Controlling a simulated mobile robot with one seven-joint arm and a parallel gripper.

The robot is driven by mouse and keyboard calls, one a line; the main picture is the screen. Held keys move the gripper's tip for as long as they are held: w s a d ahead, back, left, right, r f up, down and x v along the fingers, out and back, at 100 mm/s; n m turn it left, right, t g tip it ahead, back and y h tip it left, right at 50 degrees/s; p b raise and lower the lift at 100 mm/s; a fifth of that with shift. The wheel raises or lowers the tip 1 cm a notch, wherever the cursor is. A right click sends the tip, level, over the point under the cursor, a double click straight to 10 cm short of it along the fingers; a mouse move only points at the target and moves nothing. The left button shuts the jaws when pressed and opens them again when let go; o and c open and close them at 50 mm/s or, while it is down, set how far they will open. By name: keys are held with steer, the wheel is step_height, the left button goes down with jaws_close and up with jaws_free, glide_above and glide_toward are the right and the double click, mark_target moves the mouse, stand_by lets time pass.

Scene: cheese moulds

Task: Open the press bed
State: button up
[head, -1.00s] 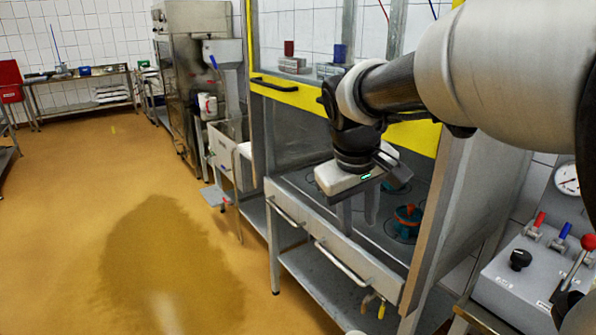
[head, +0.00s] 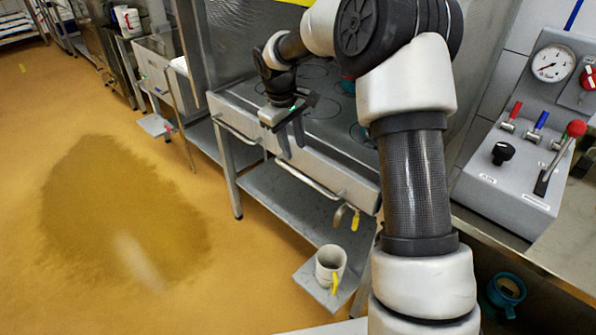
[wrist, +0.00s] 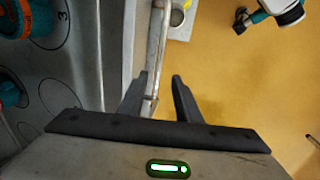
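The press bed (head: 335,132) is a steel top marked with circles, with a steel front panel below it. Two bar handles are on that front: a left handle (head: 237,133) and a right handle (head: 308,181). My gripper (head: 291,151) points down at the front edge, near the left end of the right handle. In the wrist view my gripper (wrist: 160,77) has its fingers apart, with the handle bar (wrist: 157,45) running between them. I cannot tell whether either finger touches the bar. Teal moulds (wrist: 25,15) stand on the numbered circles.
A control panel (head: 520,150) with a gauge, coloured levers and a black knob is at the right. A white mug (head: 330,262) stands on a low plate (head: 325,290) under the bed. A wet patch (head: 120,210) lies on the otherwise open floor at the left.

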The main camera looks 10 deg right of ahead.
mark_target(299, 174)
steer(key=f, duration=0.3)
steer(key=w+d+f+b, duration=0.1)
steer(key=f, duration=0.6)
steer(key=shift+w+d+f+b, duration=0.15)
steer(key=shift+d+f+b, duration=0.1)
steer(key=shift+d+b, duration=0.1)
jaws_close()
